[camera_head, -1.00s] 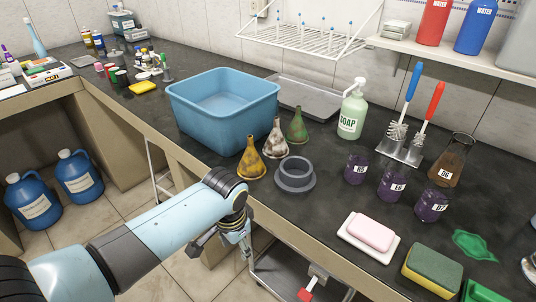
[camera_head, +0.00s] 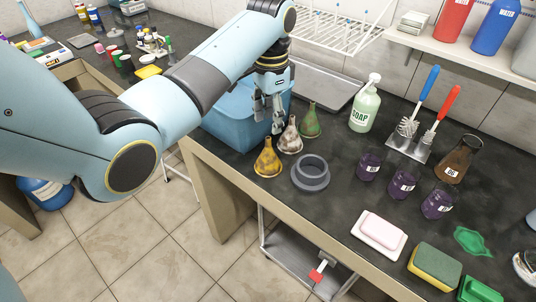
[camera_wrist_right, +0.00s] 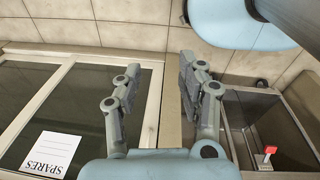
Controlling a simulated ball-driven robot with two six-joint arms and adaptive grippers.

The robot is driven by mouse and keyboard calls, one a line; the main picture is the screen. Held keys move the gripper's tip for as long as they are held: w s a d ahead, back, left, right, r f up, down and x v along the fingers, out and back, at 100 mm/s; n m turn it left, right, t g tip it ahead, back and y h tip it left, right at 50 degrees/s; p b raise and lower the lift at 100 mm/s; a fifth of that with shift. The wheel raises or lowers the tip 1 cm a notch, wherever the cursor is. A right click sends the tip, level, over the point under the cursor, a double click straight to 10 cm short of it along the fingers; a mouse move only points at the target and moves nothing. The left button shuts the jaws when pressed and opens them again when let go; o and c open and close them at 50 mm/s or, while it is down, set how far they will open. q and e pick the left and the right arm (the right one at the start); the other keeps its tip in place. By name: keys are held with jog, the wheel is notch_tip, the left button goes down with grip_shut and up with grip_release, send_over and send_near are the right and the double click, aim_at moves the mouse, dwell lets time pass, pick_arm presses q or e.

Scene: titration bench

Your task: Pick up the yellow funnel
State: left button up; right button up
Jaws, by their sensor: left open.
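The yellow funnel (camera_head: 268,160) stands with its wide end down on the dark bench, spout up, near the front edge. A white, rust-stained funnel (camera_head: 291,137) and a green funnel (camera_head: 310,122) stand behind it to the right. My left gripper (camera_head: 267,122) is open, pointing down beside the blue basin, above and behind the yellow funnel and apart from it. Its fingers hide part of the basin. My right gripper (camera_wrist_right: 157,68) shows in the right wrist view, with its fingers apart and nothing between them. No funnel shows in that view.
The blue basin (camera_head: 225,125) is close behind and left of the funnels. Purple beakers (camera_head: 402,184) and a soap bottle (camera_head: 365,106) stand farther right. In the right wrist view, a SPARES label (camera_wrist_right: 50,155) lies at left.

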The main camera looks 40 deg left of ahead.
aim_at(268, 138)
pick_arm(q)
jog(key=f, duration=0.7)
jog(key=shift+s+a+p, duration=0.1)
jog(key=shift+a+p, duration=0.1)
jog(key=shift+p, duration=0.2)
grip_shut()
